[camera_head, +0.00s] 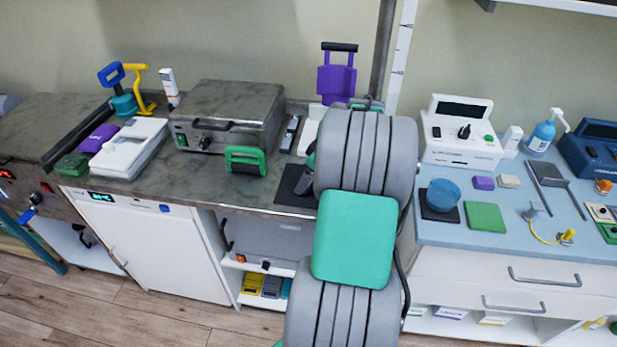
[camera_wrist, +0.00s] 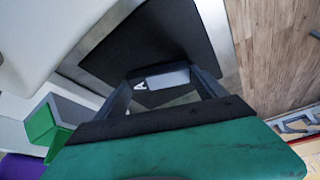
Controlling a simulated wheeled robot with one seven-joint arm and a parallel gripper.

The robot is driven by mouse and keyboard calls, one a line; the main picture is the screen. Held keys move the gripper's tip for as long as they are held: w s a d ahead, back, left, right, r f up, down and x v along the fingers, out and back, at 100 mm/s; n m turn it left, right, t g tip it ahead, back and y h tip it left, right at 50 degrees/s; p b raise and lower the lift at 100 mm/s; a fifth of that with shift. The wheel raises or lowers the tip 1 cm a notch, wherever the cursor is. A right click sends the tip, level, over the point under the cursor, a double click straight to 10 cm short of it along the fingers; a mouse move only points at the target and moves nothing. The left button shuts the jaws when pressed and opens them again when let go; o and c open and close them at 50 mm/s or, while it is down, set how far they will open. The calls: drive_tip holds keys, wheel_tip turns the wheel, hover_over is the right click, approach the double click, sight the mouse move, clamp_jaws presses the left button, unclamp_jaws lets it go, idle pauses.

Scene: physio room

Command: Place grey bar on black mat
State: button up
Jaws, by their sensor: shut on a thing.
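The grey bar (camera_wrist: 165,78) shows in the wrist view between the two dark fingers of my gripper (camera_wrist: 163,84). It has a small white mark at its left end. My gripper is shut on it. The black mat (camera_wrist: 150,38) lies beyond and under the bar. In the wrist view the bar is over the mat; I cannot tell whether they touch. In the head view the mat (camera_head: 290,186) lies on the dark counter near its front edge, partly hidden by my arm.
A purple item (camera_head: 337,75) stands at the back.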

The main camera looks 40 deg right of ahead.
drive_tip(key=shift+f, duration=0.1)
drive_tip(key=shift+f, duration=0.15)
drive_tip(key=o, duration=1.3)
drive_tip(key=shift+s+d+r, duration=0.1)
drive_tip(key=shift+r, duration=0.55)
drive_tip(key=v, duration=1.1)
drive_tip(key=w+a+m, duration=0.1)
drive_tip(key=w+a, duration=0.1)
drive_tip(key=a, duration=2.1)
drive_tip(key=s+a+f+m+h, duration=0.1)
drive_tip(key=s+a+f, duration=0.2)
drive_tip(key=s+a, duration=0.5)
drive_tip(key=a, duration=0.2)
drive_tip(key=shift+a+f+m+g, duration=0.2)
drive_tip(key=shift+a+m+g, duration=0.1)
drive_tip(key=shift+m+g, duration=0.1)
